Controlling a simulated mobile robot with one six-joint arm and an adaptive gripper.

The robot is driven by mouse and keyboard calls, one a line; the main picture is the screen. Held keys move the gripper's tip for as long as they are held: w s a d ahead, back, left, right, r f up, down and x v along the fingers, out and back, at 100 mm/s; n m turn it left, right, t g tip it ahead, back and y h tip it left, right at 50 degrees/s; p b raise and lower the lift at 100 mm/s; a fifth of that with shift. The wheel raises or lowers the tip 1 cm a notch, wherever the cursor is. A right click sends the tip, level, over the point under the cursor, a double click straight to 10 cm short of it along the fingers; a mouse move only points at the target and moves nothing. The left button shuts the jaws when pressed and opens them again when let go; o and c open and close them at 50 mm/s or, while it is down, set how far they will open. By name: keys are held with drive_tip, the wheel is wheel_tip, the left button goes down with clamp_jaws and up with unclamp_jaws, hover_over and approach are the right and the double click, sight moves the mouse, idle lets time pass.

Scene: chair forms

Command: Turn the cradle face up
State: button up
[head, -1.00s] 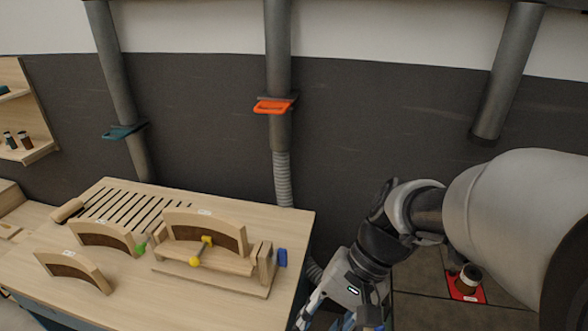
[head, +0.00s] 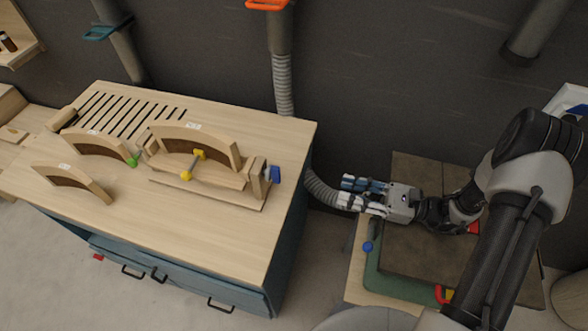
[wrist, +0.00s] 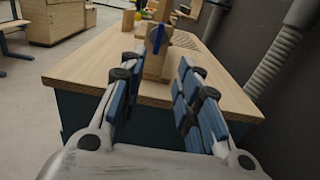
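The wooden cradle (head: 205,178) stands on its base on the workbench, holding an upright curved form (head: 215,140). A yellow-ended bar (head: 193,165) crosses its front. A blue handle (head: 275,174) sits at its right end and a green knob (head: 134,160) near its left. I cannot tell which face of the cradle is up. My gripper (head: 347,193) is open and empty, right of the bench and pointing left toward the blue handle, clearly apart from it. In the wrist view, the handle (wrist: 156,38) shows ahead, between and beyond the open fingers (wrist: 157,68).
Two more curved forms (head: 95,143) (head: 75,180) stand on the workbench (head: 190,225), left of the cradle, near a slotted area. A grey hose (head: 283,85) runs down behind the bench. A second low table (head: 415,262) lies under my arm. Bare floor lies in front.

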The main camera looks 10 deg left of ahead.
sight(280, 174)
drive_tip(key=a, duration=0.5)
drive_tip(key=a+b, duration=0.1)
drive_tip(key=a, duration=0.5)
drive_tip(key=w+a+b, duration=0.1)
drive_tip(key=a, duration=0.5)
drive_tip(key=shift+w, duration=0.1)
drive_tip(key=shift+c, duration=0.2)
clamp_jaws()
